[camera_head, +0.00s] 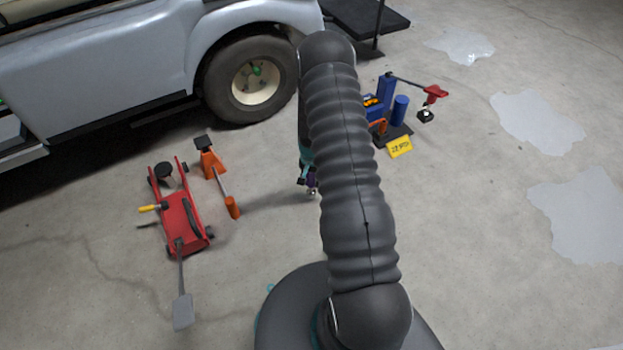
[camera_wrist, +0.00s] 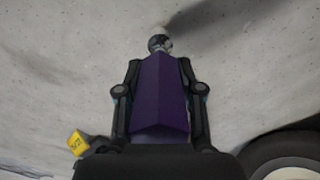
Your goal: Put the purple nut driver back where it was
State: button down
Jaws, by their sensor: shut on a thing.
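My gripper (camera_wrist: 160,98) is shut on the purple nut driver (camera_wrist: 160,92), whose wide purple handle fills the space between the fingers in the wrist view. Its round metallic end (camera_wrist: 159,43) points away from my gripper over bare floor. In the head view my gripper (camera_head: 309,177) hangs beside my arm, which hides most of it. Only a small purple bit of the nut driver (camera_head: 312,184) and its tip show there. The place where the driver was before cannot be told from these frames.
A red floor jack (camera_head: 183,222) and an orange stand (camera_head: 209,158) are on the left. The cart wheel (camera_head: 250,80) is behind. A blue hoist (camera_head: 387,92) with a yellow sign (camera_head: 399,147) stands right of my arm. Floor between jack and arm is mostly clear.

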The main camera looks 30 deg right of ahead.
jog(key=shift+f+b, duration=0.5)
jog(key=shift+f, duration=0.05)
jog(key=c, duration=0.7)
grip_release()
jog(key=shift+o, duration=0.2)
jog(key=shift+r, duration=0.1)
